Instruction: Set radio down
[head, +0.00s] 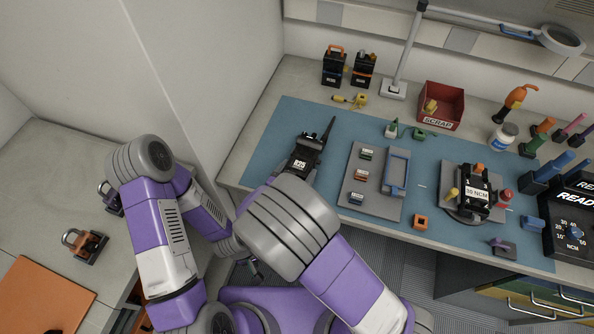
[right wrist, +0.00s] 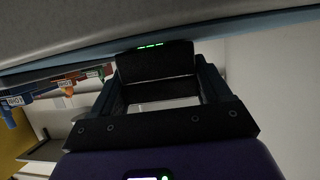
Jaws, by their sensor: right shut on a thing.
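The black radio (head: 304,158) with a white R25 label and a long antenna is over the left part of the blue mat (head: 262,140). My right gripper (head: 291,176) is shut on its lower part, mostly hidden under my own wrist. In the right wrist view the radio's dark body (right wrist: 157,66) with green lights sits between the two fingers of the right gripper (right wrist: 160,88). I cannot tell whether the radio touches the mat. My left gripper (head: 250,268) is partly visible low beside the bench; its jaws are unclear.
A grey tray (head: 378,207) with small labelled parts lies right of the radio. A red SCRAP bin (head: 441,104) and a lamp base (head: 394,89) stand behind. Mat left of the radio is clear.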

